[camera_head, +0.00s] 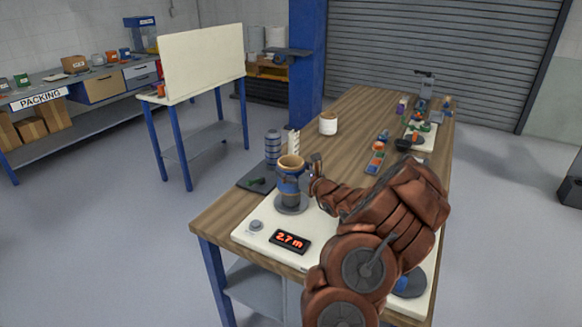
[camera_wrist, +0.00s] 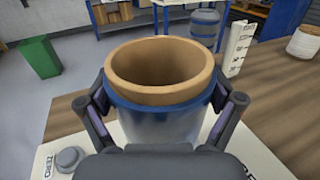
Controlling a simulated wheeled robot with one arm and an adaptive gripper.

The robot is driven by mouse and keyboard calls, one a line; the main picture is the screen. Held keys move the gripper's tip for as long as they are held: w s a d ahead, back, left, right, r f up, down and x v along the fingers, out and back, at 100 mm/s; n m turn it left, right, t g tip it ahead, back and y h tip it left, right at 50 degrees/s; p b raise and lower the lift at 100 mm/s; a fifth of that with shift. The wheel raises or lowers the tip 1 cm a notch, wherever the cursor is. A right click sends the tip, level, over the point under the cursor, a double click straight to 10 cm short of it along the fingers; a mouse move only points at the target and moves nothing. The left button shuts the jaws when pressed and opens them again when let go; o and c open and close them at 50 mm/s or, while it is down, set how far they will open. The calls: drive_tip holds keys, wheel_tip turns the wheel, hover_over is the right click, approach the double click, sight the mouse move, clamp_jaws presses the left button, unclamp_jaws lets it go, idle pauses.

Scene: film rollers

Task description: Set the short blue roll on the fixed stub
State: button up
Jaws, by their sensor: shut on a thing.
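The short blue roll (camera_head: 288,184) has a tan cardboard core and stands about upright over a dark grey round stub base (camera_head: 291,206) on the white panel. A dark section of the stub shows below the roll. My gripper (camera_head: 307,182) is shut on the roll from the right in the head view. In the wrist view the gripper (camera_wrist: 160,108) has a finger on each side of the roll (camera_wrist: 160,124), below its tan rim. The core looks hollow from above. How far the stub reaches into it is hidden.
The white panel (camera_head: 262,238) bears a red "2.7 m" display (camera_head: 290,242) and a zero knob (camera_head: 256,226). Behind stand a banded grey-blue cylinder (camera_head: 272,147), a white marked upright (camera_head: 294,143) and a white roll (camera_head: 328,124). Small parts lie farther back on the wooden table.

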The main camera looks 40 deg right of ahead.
drive_tip(key=shift+f+b, duration=1.2)
drive_tip(key=shift+f, duration=1.35)
drive_tip(key=o, duration=1)
drive_tip(key=shift+s+a, duration=0.2)
drive_tip(key=shift+s, duration=1.7)
drive_tip(key=shift+s+a, duration=0.2)
drive_tip(key=shift+s, duration=1.65)
